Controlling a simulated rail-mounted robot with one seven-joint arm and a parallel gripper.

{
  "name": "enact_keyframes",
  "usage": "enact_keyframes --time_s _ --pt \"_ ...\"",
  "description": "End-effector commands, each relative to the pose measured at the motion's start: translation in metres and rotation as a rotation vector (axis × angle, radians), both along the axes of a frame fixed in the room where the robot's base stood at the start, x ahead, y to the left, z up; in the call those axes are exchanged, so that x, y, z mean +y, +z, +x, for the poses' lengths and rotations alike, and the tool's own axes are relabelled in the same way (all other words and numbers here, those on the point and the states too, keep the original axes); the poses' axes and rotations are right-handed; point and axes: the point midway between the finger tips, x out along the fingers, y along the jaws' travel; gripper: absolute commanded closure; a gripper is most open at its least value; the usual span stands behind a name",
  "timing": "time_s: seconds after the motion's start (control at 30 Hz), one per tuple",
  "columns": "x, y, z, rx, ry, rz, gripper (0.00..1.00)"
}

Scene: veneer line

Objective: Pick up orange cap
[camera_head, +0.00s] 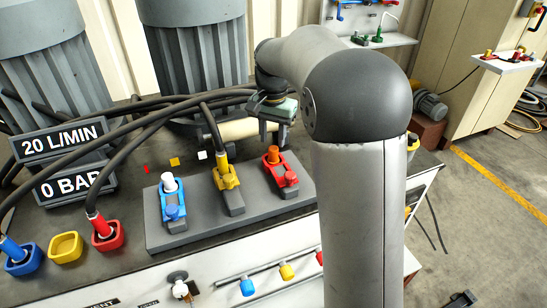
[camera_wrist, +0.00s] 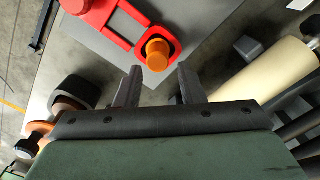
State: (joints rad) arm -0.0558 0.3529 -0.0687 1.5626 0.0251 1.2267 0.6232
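The orange cap (camera_head: 273,151) is a small upright cylinder seated in the red block fixture (camera_head: 284,177) at the right end of the grey base plate. In the wrist view the orange cap (camera_wrist: 158,50) sits in a dark round opening of the red fixture (camera_wrist: 112,22). My gripper (camera_head: 272,138) hangs just above and behind the cap in the head view. In the wrist view my gripper (camera_wrist: 160,80) is open and empty, its two fingers apart and the cap just beyond their tips. No contact with the cap shows.
A yellow fixture (camera_head: 227,180) and a blue fixture with a white top (camera_head: 171,201) stand left of the red one. A cream roller (camera_head: 232,130) lies close behind. Black hoses (camera_head: 120,118) cross the bench. Red, yellow and blue cups (camera_head: 66,247) sit at the left.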

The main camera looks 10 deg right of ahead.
Motion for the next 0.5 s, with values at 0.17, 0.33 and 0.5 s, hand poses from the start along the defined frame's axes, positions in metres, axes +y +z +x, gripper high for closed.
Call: enact_keyframes --time_s 0.17,0.33,0.5 --pt "-0.001 -0.022 -0.003 0.005 0.0 0.0 0.65" --pt "-0.001 -0.045 -0.003 0.002 0.0 0.0 0.65" --pt "-0.001 -0.051 -0.003 0.0 0.0 0.0 0.65"
